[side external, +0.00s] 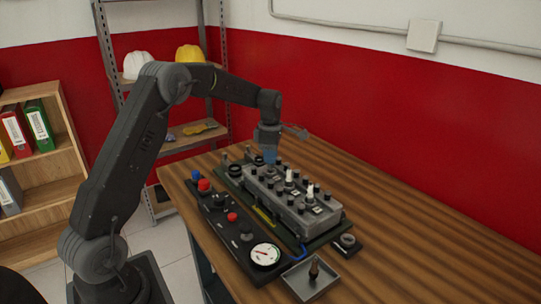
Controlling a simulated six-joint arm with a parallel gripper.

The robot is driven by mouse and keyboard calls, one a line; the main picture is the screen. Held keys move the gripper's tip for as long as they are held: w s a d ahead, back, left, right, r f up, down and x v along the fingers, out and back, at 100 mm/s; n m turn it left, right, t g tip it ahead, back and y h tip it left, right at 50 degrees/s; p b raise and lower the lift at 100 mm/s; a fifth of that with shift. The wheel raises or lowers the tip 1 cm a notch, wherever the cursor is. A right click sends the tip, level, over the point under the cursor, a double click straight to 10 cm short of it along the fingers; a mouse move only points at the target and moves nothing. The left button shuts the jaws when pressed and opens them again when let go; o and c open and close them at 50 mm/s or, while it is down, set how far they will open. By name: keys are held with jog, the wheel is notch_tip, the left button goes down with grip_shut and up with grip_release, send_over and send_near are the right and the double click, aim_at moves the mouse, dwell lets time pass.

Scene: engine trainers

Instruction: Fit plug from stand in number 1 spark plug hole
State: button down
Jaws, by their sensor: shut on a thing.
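The engine block (318,224) is a grey cylinder head with several black posts along its top, on a dark base on the wooden table. My gripper (269,160) points down over the far left end of the block. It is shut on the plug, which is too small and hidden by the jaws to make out. Two white-topped spark plugs (309,194) stand upright in the middle of the block. I cannot tell from this view which hole is number 1, or whether the held plug touches it. The stand cannot be made out clearly.
A control panel with a red button (204,185) and a white gauge (265,254) lies along the block's near left side. The table's right side (420,235) is clear.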

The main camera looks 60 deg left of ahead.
jog(key=shift+f, duration=0.8)
dwell(1.3)
jog(key=c, duration=0.7)
grip_release()
jog(key=shift+c, duration=0.2)
jog(key=shift+o, duration=0.3)
jog(key=shift+r, duration=3.55)
jog(key=shift+s+d+r, duration=0.15)
jog(key=shift+d+r, duration=0.1)
jog(key=shift+r, duration=0.05)
jog(key=s+d+r+m+t, duration=0.3)
jog(key=s+d+r+m, duration=0.7)
jog(key=s+d+m, duration=0.25)
jog(key=s+d+f+m+t, duration=0.1)
jog(key=s+d+m, duration=0.3)
jog(key=s+m, duration=0.3)
jog(key=s+d+f+m+t, duration=0.1)
jog(key=s+d+f+m, duration=0.1)
jog(key=s+d+m, duration=0.3)
jog(key=s+m, duration=0.2)
jog(key=s, duration=0.2)
jog(key=shift+s+f+t, duration=0.2)
jog(key=shift+f+t, duration=0.05)
jog(key=shift+t, duration=0.05)
